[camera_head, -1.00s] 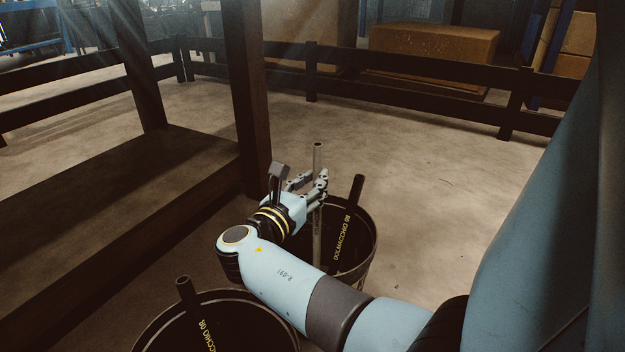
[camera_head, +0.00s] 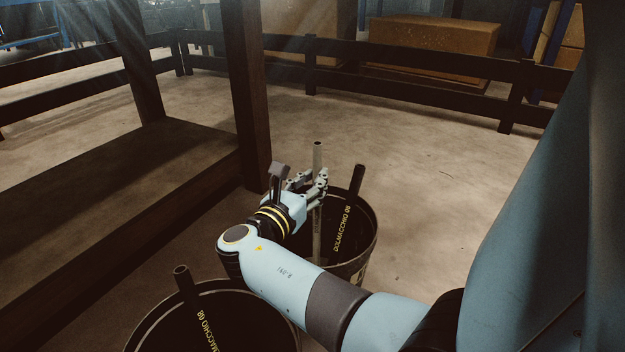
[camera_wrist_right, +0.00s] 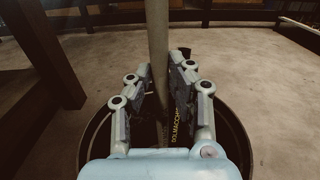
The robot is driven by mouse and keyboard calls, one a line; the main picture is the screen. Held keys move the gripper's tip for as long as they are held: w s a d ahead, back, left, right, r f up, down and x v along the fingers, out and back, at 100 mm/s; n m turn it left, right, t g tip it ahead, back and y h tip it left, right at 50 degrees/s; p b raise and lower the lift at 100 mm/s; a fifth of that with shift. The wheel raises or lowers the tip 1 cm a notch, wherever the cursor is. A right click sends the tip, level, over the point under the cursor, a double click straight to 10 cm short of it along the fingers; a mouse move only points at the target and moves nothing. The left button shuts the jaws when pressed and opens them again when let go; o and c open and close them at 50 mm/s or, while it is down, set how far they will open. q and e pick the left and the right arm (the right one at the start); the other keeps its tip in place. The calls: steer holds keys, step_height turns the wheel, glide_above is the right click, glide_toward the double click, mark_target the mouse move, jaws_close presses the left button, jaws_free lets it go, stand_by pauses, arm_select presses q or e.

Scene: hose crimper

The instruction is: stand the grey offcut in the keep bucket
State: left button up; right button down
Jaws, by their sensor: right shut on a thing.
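The grey offcut (camera_head: 317,152) is a long thin tube standing about upright. My right gripper (camera_head: 320,183) is shut on it partway along its length. The right wrist view shows the offcut (camera_wrist_right: 158,50) between the fingers (camera_wrist_right: 160,72). Its lower part passes in front of or into the far dark bucket (camera_head: 371,240); its bottom end is hidden, so I cannot tell whether it touches the bottom. A black hose (camera_head: 346,215) with yellow lettering leans in that bucket. A second dark bucket (camera_head: 262,318) is nearer, at lower left. No keep label is readable. My left gripper is not in view.
Another black hose (camera_head: 188,290) with yellow lettering stands in the near bucket. A dark wooden bench (camera_head: 110,190) and post (camera_head: 249,100) are on the left. A low dark fence (camera_head: 420,93) runs behind. The floor (camera_head: 430,180) right of the far bucket is clear.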

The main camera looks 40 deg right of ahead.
stand_by(0.3)
steer(key=c, duration=1.2)
jaws_free()
steer(key=shift+o, duration=0.2)
step_height(320, 180, up, 10)
